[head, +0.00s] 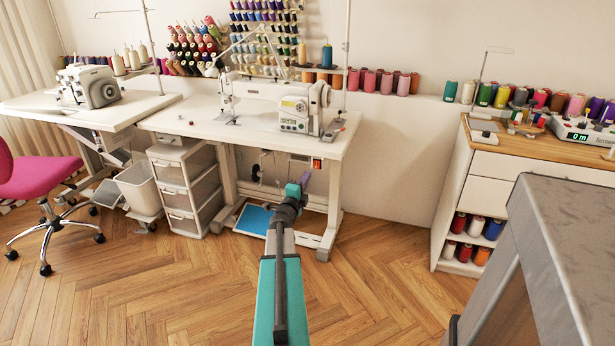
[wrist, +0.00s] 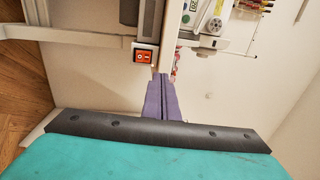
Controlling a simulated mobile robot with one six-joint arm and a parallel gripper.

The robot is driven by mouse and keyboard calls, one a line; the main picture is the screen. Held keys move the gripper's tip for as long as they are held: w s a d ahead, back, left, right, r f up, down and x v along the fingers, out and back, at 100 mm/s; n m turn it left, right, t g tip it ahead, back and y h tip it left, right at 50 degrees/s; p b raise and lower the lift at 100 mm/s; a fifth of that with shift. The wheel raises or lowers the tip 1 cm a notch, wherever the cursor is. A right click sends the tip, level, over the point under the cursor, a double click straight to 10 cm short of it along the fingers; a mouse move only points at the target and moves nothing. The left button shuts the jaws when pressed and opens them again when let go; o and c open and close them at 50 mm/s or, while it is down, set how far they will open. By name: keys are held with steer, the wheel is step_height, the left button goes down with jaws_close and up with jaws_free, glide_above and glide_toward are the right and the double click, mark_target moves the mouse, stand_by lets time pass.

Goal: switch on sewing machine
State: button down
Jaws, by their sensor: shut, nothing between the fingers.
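The white sewing machine (head: 270,100) stands on a white table (head: 180,119) against the back wall. Its orange-red power switch (head: 316,164) sits in a small white box under the table's front edge, toward the right. In the wrist view the switch (wrist: 143,56) is clear, with white marks on its face. My gripper (head: 304,179) has purple fingers, shut and empty, just below and left of the switch in the head view. In the wrist view the fingertips (wrist: 161,77) lie just below and right of the switch. I cannot tell whether they touch anything.
A blue pedal plate (head: 254,219) lies on the floor under the table. A drawer unit (head: 182,186) and a bin (head: 139,186) stand to its left. A wooden-topped cabinet (head: 480,195) is at right, a grey surface (head: 570,230) nearer. Wood floor (head: 180,280) is clear in front.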

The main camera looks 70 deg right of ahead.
steer(key=shift+a+r, duration=0.2)
steer(key=shift+a, duration=1.1)
steer(key=shift+w, duration=0.1)
